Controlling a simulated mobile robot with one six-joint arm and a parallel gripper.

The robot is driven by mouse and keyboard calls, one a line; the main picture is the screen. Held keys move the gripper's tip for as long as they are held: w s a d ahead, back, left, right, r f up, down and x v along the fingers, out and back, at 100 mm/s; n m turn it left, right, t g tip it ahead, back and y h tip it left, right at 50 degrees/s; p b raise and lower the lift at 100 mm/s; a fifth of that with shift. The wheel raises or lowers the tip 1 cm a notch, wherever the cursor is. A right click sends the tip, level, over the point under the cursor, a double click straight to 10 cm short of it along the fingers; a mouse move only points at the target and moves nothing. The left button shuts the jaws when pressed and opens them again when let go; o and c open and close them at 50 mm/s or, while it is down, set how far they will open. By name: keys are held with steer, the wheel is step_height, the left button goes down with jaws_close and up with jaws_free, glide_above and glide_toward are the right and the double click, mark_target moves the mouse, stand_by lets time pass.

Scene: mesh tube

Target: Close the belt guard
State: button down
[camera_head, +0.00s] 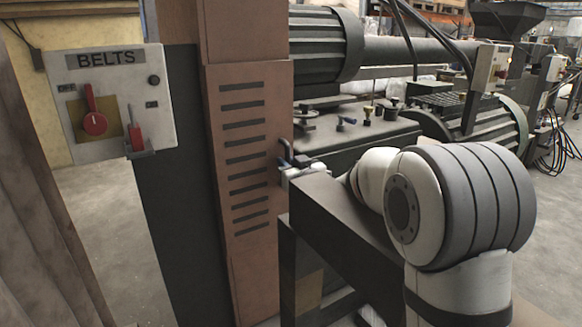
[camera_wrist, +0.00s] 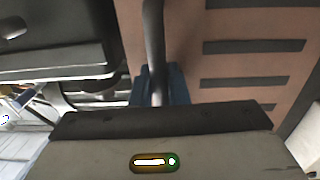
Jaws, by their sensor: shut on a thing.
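The belt guard (camera_head: 215,190) is a reddish-brown upright panel with several dark horizontal slots, left of centre in the head view. It fills the upper right of the wrist view (camera_wrist: 225,65). Its dark bar handle (camera_head: 283,148) is on the panel's right edge, and it runs down the middle of the wrist view (camera_wrist: 154,40). My gripper (camera_head: 291,167) is at this handle, and its blue fingers (camera_wrist: 158,86) are shut around the bar. The fingertips are partly hidden by the handle and the gripper body. I cannot tell whether the guard is fully closed.
A BELTS control box (camera_head: 110,100) with a red rotary switch and a red lever stands at the left. Dark green machinery (camera_head: 360,135) lies behind my arm. A brown post (camera_head: 30,200) takes the left foreground. Bare concrete floor (camera_head: 110,230) shows between.

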steer(key=shift+r, duration=0.1)
steer(key=c, duration=1.8)
jaws_free()
steer(key=shift+w, duration=0.15)
steer(key=p+v, duration=0.1)
steer(key=v, duration=0.6)
steer(key=shift+s+d, duration=0.2)
steer(key=shift+s, duration=0.15)
